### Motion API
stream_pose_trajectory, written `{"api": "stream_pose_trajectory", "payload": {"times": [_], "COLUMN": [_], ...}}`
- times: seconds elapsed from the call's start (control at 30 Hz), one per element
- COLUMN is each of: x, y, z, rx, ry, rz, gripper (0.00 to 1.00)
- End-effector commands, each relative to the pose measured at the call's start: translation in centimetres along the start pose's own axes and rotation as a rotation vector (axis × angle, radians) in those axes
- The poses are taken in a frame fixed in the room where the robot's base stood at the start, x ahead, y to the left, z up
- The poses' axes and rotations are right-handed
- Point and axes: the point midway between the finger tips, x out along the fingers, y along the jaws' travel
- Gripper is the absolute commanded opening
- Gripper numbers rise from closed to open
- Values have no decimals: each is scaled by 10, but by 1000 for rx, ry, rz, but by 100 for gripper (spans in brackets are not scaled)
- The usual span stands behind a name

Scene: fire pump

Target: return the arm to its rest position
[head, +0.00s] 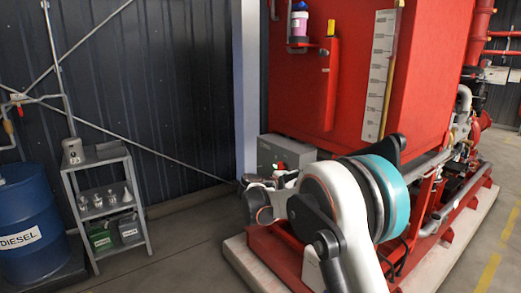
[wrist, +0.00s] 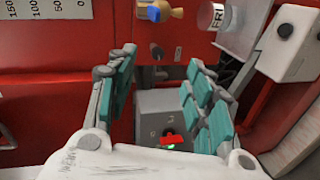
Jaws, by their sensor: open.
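My gripper (wrist: 160,72) is open and empty in the wrist view, with teal pads on both fingers spread apart. Between and beyond the fingers is a grey control box (wrist: 150,103) with a red switch (wrist: 172,140) and a small green light. I cannot tell the gap between fingertips and box. In the head view my arm reaches forward, bent, in front of the red pump unit (head: 345,75). The grey box (head: 272,152) shows behind the arm. The gripper is mostly hidden by my arm links there.
A blue diesel drum (head: 38,215) and a grey shelf cart (head: 98,170) stand at the left. The red skid sits on a pale plinth (head: 245,262). A brass valve with a blue handle (wrist: 155,13) is above the fingers. Floor (head: 180,245) between cart and plinth is clear.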

Motion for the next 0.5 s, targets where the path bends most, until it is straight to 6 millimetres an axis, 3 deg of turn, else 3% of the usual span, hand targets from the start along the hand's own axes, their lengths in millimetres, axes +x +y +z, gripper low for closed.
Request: {"api": "stream_pose_trajectory", "payload": {"times": [0.03, 0.2, 0.5], "x": [-1, -10, -43], "y": [13, 42, 74], "z": [13, 55, 139], "rx": [12, 61, 167], "ry": [-4, -10, -15], "rz": [-32, -155, -365], "gripper": [47, 47, 47]}}
